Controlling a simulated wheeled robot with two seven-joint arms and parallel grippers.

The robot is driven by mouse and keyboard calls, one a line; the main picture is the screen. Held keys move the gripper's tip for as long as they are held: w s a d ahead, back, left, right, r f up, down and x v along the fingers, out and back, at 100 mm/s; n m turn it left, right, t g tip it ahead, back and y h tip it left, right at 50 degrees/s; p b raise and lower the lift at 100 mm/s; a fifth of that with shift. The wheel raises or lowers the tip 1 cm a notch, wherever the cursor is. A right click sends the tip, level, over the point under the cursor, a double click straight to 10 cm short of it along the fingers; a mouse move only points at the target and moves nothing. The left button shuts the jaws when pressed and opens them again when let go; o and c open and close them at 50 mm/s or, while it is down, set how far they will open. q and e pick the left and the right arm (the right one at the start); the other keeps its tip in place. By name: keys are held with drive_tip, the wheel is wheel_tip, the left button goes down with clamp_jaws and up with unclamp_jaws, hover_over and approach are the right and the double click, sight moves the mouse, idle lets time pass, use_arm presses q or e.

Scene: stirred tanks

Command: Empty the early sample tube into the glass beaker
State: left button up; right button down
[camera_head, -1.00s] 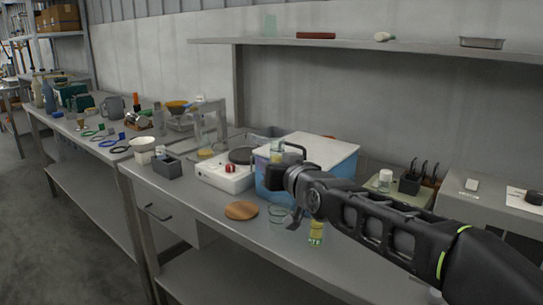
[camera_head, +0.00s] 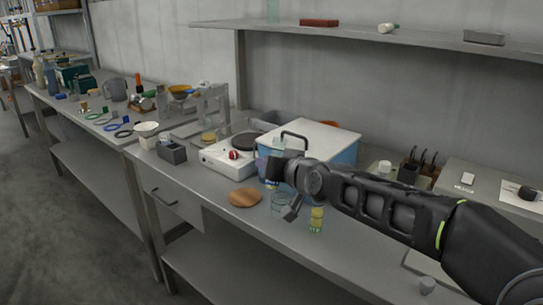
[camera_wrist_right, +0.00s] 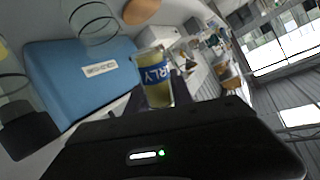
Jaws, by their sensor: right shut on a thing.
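The early sample tube shows a blue "EARLY" label and yellow liquid in the wrist view (camera_wrist_right: 155,80). My right gripper (camera_head: 282,168) is shut on it. In the head view, the tube's lower end (camera_head: 272,184) shows just under the jaws, roughly upright. The clear glass beaker (camera_head: 281,205) stands on the bench just below and right of the tube's lower end, partly behind my gripper. It looks empty. A glass vessel, likely the beaker, shows at the top of the wrist view (camera_wrist_right: 94,24). My left gripper is out of view.
A second tube with yellow liquid (camera_head: 316,220) stands right of the beaker. Behind are a blue box with a white lid (camera_head: 325,138) and a white hotplate (camera_head: 222,158). The front bench edge is close.

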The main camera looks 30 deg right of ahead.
drive_tip(key=shift+s+a+f+m+g+y+p, duration=0.25)
drive_tip(key=shift+s+a+m+g+y+p, duration=0.25)
drive_tip(key=shift+m+g+y+p, duration=1.2)
drive_tip(key=shift+s+a+f+m+g+y+p, duration=0.25)
drive_tip(key=shift+a+m+g+y+p, duration=0.6)
drive_tip(key=shift+p, duration=1.6)
drive_tip(key=shift+s+a+f+m+g+y+p, duration=0.3)
drive_tip(key=shift+m+g+y+p, duration=0.55)
drive_tip(key=shift+g+y+p, duration=0.85)
drive_tip(key=shift+s+r+t+y+p, duration=0.15)
drive_tip(key=shift+t+y+p, duration=0.1)
drive_tip(key=shift+p, duration=0.2)
